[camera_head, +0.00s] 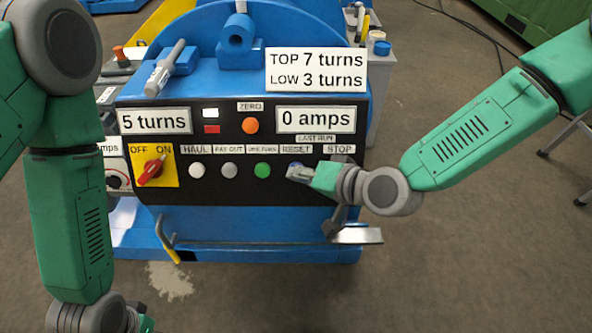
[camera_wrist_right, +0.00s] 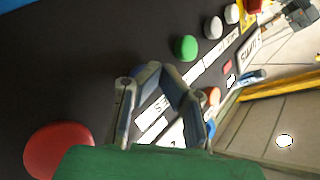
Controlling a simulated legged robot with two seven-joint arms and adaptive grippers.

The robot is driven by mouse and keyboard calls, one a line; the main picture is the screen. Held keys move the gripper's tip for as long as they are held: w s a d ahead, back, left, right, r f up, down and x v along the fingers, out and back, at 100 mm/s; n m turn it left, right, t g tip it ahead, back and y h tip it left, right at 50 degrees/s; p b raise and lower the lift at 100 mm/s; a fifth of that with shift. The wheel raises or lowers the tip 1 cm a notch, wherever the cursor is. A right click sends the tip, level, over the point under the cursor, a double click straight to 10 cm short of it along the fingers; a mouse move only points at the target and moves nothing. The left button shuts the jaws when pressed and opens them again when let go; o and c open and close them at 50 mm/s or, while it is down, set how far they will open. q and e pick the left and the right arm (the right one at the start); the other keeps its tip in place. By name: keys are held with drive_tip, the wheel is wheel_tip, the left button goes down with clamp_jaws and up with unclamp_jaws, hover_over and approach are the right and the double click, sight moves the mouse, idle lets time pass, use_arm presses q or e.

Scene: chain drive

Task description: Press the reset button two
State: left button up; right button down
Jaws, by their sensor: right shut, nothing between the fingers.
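The control panel (camera_head: 225,190) carries a row of round buttons under labels. The RESET label (camera_head: 296,149) is at the right of the row, between the green button and the STOP label. My right gripper (camera_head: 294,170) is shut and empty, with its fingertips right at the spot below the RESET label. The reset button is covered by the fingertips, and I cannot tell whether they touch it. In the right wrist view the right gripper (camera_wrist_right: 158,78) points at the panel face. My left gripper (camera_head: 142,322) is mostly cut off at the bottom edge.
A green button (camera_head: 262,170) and two pale buttons, one of them a white button (camera_head: 197,170), lie left of the gripper. A red button (camera_wrist_right: 58,150) is close to the gripper in the wrist view. A red switch (camera_head: 151,170) and the displays "5 turns" (camera_head: 154,121) and "0 amps" (camera_head: 315,120) are on the panel.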

drive_tip(key=shift+r, duration=0.1)
idle(0.6)
drive_tip(key=shift+s+r+p, duration=0.3)
drive_tip(key=shift+s+p, duration=0.35)
drive_tip(key=shift+s, duration=0.15)
drive_tip(key=s+p, duration=0.1)
drive_tip(key=s+r+p, duration=0.1)
drive_tip(key=s, duration=0.1)
drive_tip(key=s+r+p, duration=0.1)
drive_tip(key=shift+s+r, duration=0.15)
drive_tip(key=shift+s, duration=0.1)
